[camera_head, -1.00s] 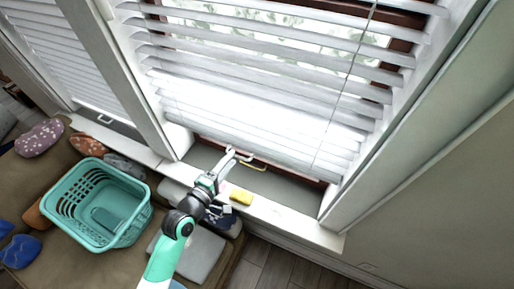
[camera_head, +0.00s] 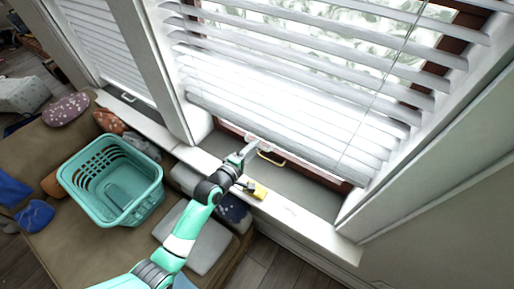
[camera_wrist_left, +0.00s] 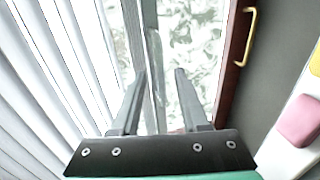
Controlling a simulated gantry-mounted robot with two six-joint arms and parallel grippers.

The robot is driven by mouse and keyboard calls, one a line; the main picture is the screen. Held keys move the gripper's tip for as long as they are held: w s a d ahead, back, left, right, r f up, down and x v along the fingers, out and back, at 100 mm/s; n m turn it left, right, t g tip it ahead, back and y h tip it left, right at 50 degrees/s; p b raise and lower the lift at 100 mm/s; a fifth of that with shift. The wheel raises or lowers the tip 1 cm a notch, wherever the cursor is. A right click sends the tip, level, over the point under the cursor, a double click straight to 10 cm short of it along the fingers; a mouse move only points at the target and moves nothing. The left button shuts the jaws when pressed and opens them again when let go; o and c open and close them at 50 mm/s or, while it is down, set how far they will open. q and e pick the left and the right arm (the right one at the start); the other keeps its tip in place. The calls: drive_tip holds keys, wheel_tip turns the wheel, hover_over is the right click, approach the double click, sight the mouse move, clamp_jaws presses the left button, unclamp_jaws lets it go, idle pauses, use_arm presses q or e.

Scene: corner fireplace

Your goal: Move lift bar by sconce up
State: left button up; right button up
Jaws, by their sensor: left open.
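A yellow bar handle (camera_head: 271,158) sits on the red-brown lower window rail, under the blind; it also shows in the wrist view (camera_wrist_left: 249,37). White blinds (camera_head: 290,110) hang in front of the window. No sconce is in view, so I cannot tell which bar is named by it. My left gripper (camera_head: 249,148) is just left of the yellow handle, near the blind's bottom edge. In the wrist view its fingers (camera_wrist_left: 162,85) are apart, with a grey strip (camera_wrist_left: 150,60) of the blind showing between and beyond them. Contact cannot be told. My right gripper is not in view.
A white sill (camera_head: 300,218) runs below the window, with a yellow block (camera_head: 258,190) on it. A teal basket (camera_head: 112,180) stands on the brown seat at left, among cushions. A second window has a pale handle (camera_head: 122,97). The frame wall bounds the right.

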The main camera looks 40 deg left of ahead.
use_arm(q)
drive_tip(key=shift+x, duration=1.2)
clamp_jaws()
idle(0.5)
